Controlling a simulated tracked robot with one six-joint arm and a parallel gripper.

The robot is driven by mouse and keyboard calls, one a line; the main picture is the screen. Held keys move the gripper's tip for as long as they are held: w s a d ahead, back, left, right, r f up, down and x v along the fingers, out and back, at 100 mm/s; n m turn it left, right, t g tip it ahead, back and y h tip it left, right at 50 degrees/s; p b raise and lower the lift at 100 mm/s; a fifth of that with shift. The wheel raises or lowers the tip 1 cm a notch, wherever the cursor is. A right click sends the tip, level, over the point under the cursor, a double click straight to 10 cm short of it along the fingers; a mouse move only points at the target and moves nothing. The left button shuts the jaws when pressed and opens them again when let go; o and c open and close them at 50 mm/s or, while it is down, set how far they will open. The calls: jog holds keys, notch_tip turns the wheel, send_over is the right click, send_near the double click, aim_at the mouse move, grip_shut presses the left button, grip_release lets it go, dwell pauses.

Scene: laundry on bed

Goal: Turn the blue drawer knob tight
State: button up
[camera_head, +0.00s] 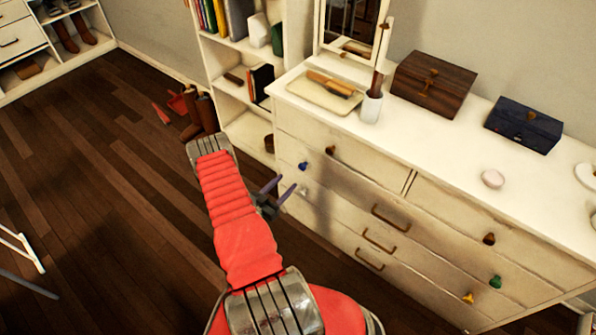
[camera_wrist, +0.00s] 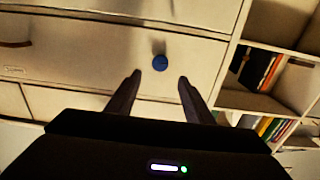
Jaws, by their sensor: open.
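The blue drawer knob (camera_head: 303,166) is a small round knob on an upper drawer near the left end of the cream dresser (camera_head: 350,195). In the wrist view the blue knob (camera_wrist: 160,63) shows ahead of my fingertips, roughly centred between them. My gripper (camera_head: 284,184) is in front of the dresser's left end, with its fingers pointing toward the drawer fronts. In the wrist view my gripper (camera_wrist: 159,77) is open and empty, a finger on each side of the knob's line. The fingers appear apart from the knob.
Other knobs are near: a brown one (camera_head: 330,150) and a pale one (camera_head: 304,191). Green (camera_head: 495,281) and yellow (camera_head: 468,298) knobs are farther right. A bookshelf (camera_head: 232,90) adjoins the dresser's left. A tray (camera_head: 300,93) and boxes (camera_head: 433,84) stand on top. Floor at left is mostly clear.

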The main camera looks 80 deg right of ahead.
aim_at(301, 168)
jog(key=x, duration=0.9)
jog(key=c, duration=1)
jog(key=shift+s+a+m, duration=0.1)
jog(key=shift+m, duration=0.3)
